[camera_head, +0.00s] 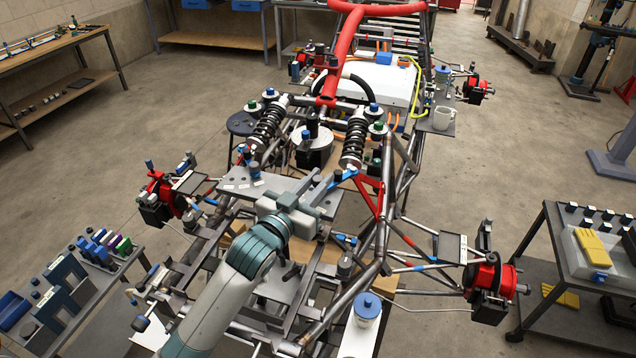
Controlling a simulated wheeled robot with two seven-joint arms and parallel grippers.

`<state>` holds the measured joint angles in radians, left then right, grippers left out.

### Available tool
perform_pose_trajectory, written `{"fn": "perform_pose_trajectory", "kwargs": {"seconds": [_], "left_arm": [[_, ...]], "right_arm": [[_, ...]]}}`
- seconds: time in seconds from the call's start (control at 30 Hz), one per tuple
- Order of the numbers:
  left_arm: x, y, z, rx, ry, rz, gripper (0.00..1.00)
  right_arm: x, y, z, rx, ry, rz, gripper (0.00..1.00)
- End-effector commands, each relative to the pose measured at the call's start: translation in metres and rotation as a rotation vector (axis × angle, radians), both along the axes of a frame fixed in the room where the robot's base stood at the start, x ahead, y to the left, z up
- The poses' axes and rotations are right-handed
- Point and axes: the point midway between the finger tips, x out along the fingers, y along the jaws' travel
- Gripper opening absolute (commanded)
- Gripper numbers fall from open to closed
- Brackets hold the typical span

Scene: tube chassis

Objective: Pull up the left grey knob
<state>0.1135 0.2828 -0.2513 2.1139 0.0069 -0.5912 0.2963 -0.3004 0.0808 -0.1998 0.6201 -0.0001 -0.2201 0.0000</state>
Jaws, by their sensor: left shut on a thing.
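My left gripper (291,197) reaches in from the bottom and sits low over the front part of the tube chassis (385,225), at the near edge of a grey plate (238,183). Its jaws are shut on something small. The left grey knob is not clearly seen; the gripper hides the spot between its fingers, so I cannot tell how far up the knob stands. A short grey cylinder (345,264) stands on the chassis to the right of the gripper. My right gripper is out of view.
Two black coil springs (354,142) and red tubes (343,50) rise behind the gripper. Red wheel hubs (490,277) stick out at the sides. A blue-lidded jar (367,308) stands near the front. Side carts (556,262) flank the chassis, with open floor beyond.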

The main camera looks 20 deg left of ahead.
Motion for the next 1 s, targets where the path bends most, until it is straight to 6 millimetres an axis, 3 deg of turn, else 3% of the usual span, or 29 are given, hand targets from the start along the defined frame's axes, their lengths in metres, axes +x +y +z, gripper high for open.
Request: {"fn": "perform_pose_trajectory", "kwargs": {"seconds": [0.03, 0.1, 0.57, 0.77, 1.0], "left_arm": [[0.000, 0.000, 0.005, -0.002, -0.011, 0.000, 0.21], [0.000, 0.000, 0.006, -0.002, -0.012, 0.000, 0.38], [-0.004, 0.001, 0.002, -0.001, -0.007, 0.000, 0.39], [-0.022, 0.005, 0.000, -0.001, -0.007, -0.001, 0.39], [-0.062, 0.014, -0.001, 0.000, -0.008, -0.001, 0.39]], "right_arm": [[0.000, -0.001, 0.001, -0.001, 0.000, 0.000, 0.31], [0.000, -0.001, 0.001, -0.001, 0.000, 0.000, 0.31], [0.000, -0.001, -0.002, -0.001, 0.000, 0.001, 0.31], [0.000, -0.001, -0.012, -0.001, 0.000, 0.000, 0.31], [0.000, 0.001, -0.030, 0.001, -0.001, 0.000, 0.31]]}}
